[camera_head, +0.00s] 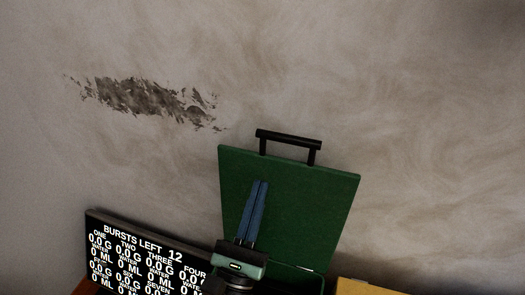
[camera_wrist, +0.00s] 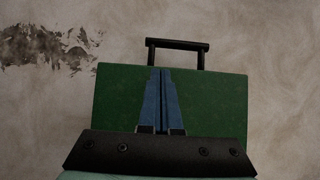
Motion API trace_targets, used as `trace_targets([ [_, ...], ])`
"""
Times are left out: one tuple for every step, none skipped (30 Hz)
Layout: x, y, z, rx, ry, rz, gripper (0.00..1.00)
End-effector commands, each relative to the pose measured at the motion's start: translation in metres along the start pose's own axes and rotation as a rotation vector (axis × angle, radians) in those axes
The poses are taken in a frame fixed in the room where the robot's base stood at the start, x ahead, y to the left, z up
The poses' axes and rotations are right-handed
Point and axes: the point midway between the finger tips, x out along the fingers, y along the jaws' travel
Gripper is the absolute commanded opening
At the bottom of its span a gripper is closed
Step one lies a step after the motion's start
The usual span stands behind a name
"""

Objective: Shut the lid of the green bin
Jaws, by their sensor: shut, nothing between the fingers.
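The green bin's lid (camera_head: 305,205) stands raised, close to upright, with a black handle (camera_head: 289,145) along its top edge. The lid also shows in the wrist view (camera_wrist: 218,105), with its handle (camera_wrist: 178,44) above. Only a small part of the green bin (camera_head: 305,275) shows below the lid at the bottom of the head view. My gripper (camera_head: 261,183) has its blue fingers shut and empty, pointing up in front of the lid's face. The fingers show over the lid in the wrist view (camera_wrist: 160,72). I cannot tell whether they touch it.
A black display board (camera_head: 140,255) with white readings stands left of the bin. A yellow thing (camera_head: 365,287) is at the bottom right, mostly cut off. A plain wall with a dark worn patch (camera_head: 150,100) is behind. The space above the lid looks clear.

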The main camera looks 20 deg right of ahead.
Motion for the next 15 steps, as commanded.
trace_targets([
  [0.008, -0.001, 0.002, 0.0, -0.003, -0.003, 0.0],
  [0.013, -0.001, 0.003, 0.0, -0.004, -0.003, 0.0],
  [0.021, -0.001, 0.003, -0.001, -0.005, -0.003, 0.0],
  [0.026, -0.001, 0.003, -0.001, -0.005, -0.003, 0.0],
  [0.032, 0.0, 0.003, -0.001, -0.005, -0.003, 0.0],
  [0.04, 0.0, 0.003, -0.001, -0.005, -0.003, 0.0],
  [0.046, 0.0, 0.004, -0.001, -0.006, -0.003, 0.0],
  [0.051, 0.0, 0.003, -0.001, -0.005, -0.002, 0.0],
  [0.059, 0.0, 0.003, -0.002, -0.005, -0.003, 0.0],
  [0.064, 0.0, 0.003, -0.002, -0.004, -0.002, 0.0],
  [0.069, 0.0, 0.003, -0.002, -0.005, -0.002, 0.0],
  [0.074, -0.001, 0.003, -0.002, -0.004, -0.002, 0.0],
  [0.078, 0.0, 0.003, -0.003, -0.004, -0.001, 0.0],
  [0.082, 0.0, 0.003, -0.003, -0.004, 0.0, 0.0],
  [0.085, 0.0, 0.003, -0.003, -0.003, 0.0, 0.0],
])
